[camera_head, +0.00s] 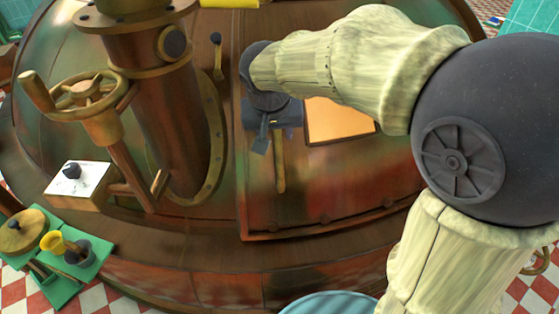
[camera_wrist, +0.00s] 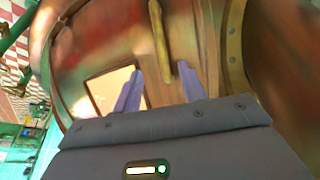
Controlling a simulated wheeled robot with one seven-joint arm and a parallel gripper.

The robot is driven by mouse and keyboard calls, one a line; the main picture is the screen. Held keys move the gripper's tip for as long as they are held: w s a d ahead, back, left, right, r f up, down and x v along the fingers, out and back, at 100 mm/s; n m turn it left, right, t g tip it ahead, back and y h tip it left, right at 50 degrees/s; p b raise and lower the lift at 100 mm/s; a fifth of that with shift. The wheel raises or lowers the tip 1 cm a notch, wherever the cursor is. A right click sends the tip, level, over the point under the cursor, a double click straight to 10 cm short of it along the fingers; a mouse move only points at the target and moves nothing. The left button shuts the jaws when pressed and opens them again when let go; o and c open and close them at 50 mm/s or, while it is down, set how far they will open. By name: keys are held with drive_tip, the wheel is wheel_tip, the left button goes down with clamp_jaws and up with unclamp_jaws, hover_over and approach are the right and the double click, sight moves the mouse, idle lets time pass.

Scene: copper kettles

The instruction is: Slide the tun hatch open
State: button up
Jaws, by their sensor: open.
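The tun (camera_head: 330,180) is a large domed copper vessel. Its hatch area carries an upright brass bar handle (camera_head: 280,172) beside a bright orange square (camera_head: 340,122); I cannot tell if the square is an opening or a pane. My gripper (camera_head: 270,142) is at the handle's upper part and hides it. In the wrist view, the two fingers (camera_wrist: 160,72) stand apart, with the handle (camera_wrist: 158,35) showing between and beyond their tips. The orange square (camera_wrist: 108,90) lies behind the left finger there. I see no clear contact with the handle.
Left of the hatch, a thick copper pipe (camera_head: 170,125) rises, with a brass handwheel (camera_head: 88,95). A white control box (camera_head: 76,182) with a black knob and a green tray (camera_head: 65,262) holding small items lie at left. A ledge (camera_head: 330,218) runs below the hatch.

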sight(280, 158)
drive_tip(key=b+x, duration=0.2)
drive_tip(key=x, duration=1.5)
drive_tip(key=shift+f, duration=0.15)
clamp_jaws()
